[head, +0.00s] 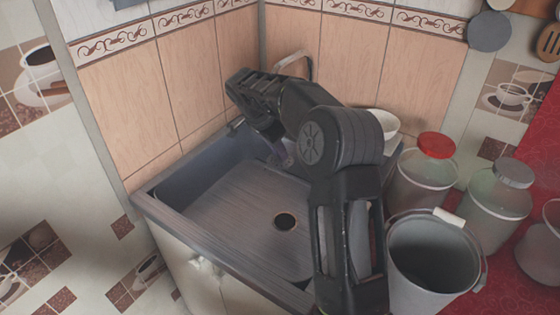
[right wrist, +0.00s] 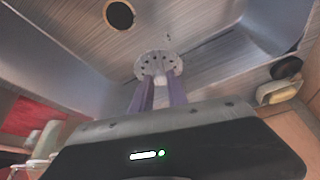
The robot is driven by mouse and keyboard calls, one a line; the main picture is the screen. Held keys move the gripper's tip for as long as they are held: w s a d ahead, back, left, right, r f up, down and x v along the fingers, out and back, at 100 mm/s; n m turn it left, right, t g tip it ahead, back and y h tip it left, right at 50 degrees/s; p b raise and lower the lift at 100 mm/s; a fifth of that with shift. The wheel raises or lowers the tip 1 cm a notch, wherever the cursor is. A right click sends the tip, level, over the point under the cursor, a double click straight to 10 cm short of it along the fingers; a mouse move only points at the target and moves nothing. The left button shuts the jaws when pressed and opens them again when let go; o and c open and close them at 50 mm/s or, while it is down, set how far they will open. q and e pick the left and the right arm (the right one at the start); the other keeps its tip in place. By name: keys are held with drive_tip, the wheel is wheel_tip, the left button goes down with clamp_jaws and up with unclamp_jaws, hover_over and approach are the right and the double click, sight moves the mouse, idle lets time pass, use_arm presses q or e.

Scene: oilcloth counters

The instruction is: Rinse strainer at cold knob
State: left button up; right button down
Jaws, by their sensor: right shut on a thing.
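The strainer (right wrist: 156,64), a small round metal disc with holes, shows in the right wrist view over the sink basin. My right gripper (right wrist: 160,80) is shut on it, with the two purple fingers around its pale stem. In the head view my right gripper (head: 284,152) points down into the back of the sink (head: 225,200), partly hidden by my arm. The curved faucet (head: 296,58) rises behind my wrist. I cannot make out the cold knob for certain; a dark round part (right wrist: 286,68) shows at the right in the right wrist view. My left gripper is not in view.
The basin is empty around its drain hole (head: 285,221). A grey bucket (head: 432,262), a red-lidded jar (head: 424,180) and a grey-lidded jar (head: 498,197) stand right of my arm. A white bowl (head: 383,124) is behind it. Tiled walls close in the back.

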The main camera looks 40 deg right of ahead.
sight(286, 165)
drive_tip(key=shift+s+d, duration=0.1)
drive_tip(key=shift+s+d, duration=0.25)
drive_tip(key=shift+d, duration=0.05)
idle(0.4)
drive_tip(key=shift+s+a+f+b, duration=0.2)
drive_tip(key=shift+s+a+b, duration=0.3)
drive_tip(key=shift+b, duration=0.5)
drive_tip(key=shift+s+a+b, duration=0.4)
drive_tip(key=shift+s+b, duration=0.2)
drive_tip(key=shift+b, duration=0.05)
drive_tip(key=s+a+b, duration=0.1)
drive_tip(key=s, duration=0.1)
drive_tip(key=s+a+b, duration=0.2)
drive_tip(key=shift+a+r, duration=0.2)
idle(0.4)
